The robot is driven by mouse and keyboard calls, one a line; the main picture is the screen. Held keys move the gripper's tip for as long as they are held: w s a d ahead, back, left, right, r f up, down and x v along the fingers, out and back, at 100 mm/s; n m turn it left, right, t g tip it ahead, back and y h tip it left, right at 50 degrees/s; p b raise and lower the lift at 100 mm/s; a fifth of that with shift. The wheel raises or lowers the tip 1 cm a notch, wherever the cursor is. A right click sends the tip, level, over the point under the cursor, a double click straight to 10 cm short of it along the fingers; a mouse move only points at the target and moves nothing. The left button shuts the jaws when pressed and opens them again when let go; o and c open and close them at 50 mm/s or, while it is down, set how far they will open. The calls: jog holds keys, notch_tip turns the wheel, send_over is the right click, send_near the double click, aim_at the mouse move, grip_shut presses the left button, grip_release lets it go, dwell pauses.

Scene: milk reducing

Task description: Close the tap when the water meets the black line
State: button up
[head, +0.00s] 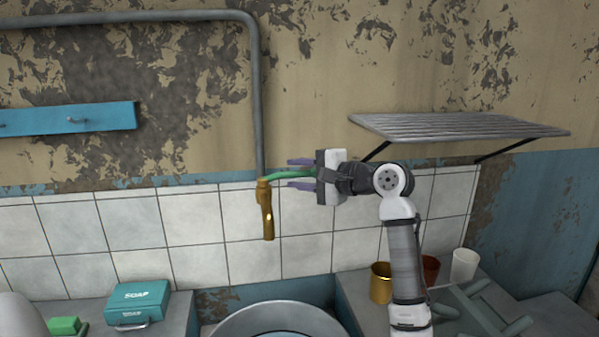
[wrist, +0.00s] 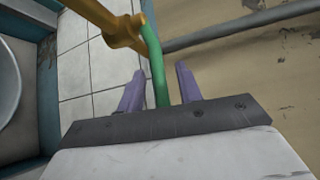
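The brass tap (head: 267,212) hangs on the wall pipe, with its spout pointing down. Its green handle (head: 285,176) sticks out to the right. My gripper (head: 294,173) is open, its purple fingers above and below the handle. In the wrist view the handle (wrist: 154,62) runs between the two fingers, with a gap on each side. The metal basin (head: 262,312) is below the tap, cut off by the picture's lower edge. A pale blue surface shows inside it; I cannot tell its level. I see no black line and no clear water stream.
A slatted metal shelf (head: 450,126) is on the wall above my arm. A gold cup (head: 381,284), a red-brown cup (head: 430,268) and a white cup (head: 464,265) stand on the right counter. A teal soap box (head: 137,303) and a green block (head: 64,326) are at left.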

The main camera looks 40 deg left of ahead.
grip_shut()
dwell(0.4)
jog(key=m+t, duration=0.1)
jog(key=s+d+m+t+p, duration=0.1)
jog(key=shift+s+r+t, duration=0.1)
jog(key=shift+t, duration=0.3)
jog(key=shift+s+d+m+t+p, duration=0.15)
jog(key=shift+m+t+p, duration=0.15)
jog(key=shift+t, duration=0.2)
jog(key=shift+s+d+m+t+p, duration=0.1)
jog(key=shift+s+m+t+p, duration=0.05)
jog(key=shift+m+t, duration=0.3)
grip_release()
